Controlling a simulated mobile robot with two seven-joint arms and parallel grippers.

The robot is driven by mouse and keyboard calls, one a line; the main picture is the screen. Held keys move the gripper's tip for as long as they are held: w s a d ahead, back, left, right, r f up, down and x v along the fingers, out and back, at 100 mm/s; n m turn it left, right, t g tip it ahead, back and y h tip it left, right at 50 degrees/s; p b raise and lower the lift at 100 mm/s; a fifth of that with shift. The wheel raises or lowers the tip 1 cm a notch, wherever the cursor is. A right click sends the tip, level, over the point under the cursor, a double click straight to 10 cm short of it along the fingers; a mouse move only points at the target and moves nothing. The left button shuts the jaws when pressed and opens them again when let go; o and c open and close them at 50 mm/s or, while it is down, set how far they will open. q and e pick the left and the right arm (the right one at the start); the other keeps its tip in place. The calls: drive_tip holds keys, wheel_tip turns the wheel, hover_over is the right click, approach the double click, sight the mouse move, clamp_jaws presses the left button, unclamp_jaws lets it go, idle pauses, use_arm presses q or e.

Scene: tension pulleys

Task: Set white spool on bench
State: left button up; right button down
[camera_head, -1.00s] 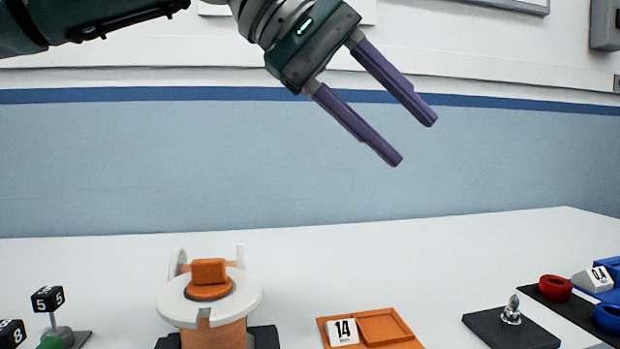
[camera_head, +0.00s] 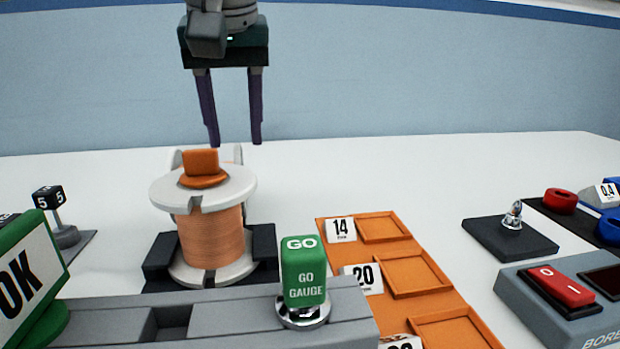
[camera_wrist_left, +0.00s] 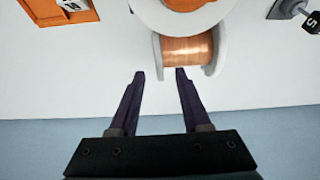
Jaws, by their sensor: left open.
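An upright spool with white flanges (camera_head: 238,188) and copper wire stands on a black base, with an orange knob (camera_head: 200,162) on top. A second white-flanged spool (camera_head: 238,154) is mostly hidden behind it; only its rim edges show in the head view. In the left wrist view this rear spool (camera_wrist_left: 187,49) shows copper wire between two flanges, its axle running sideways. My left gripper (camera_head: 235,143) is open and empty, pointing down behind the spools. In the left wrist view its fingers (camera_wrist_left: 160,73) point toward the rear spool, with one fingertip near its wire. My right gripper is out of view.
A grey fixture with a green GO gauge (camera_head: 303,272) stands in front. An orange tray (camera_head: 409,250) with numbered pockets, a black plate (camera_head: 509,238) with a metal post, and a red-switch box (camera_head: 520,282) lie to the right. An OK sign (camera_head: 30,275) stands at left.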

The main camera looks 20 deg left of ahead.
use_arm(q)
drive_tip(key=shift+x, duration=1.1)
drive_tip(key=shift+c, duration=0.2)
clamp_jaws()
drive_tip(key=shift+r, duration=0.1)
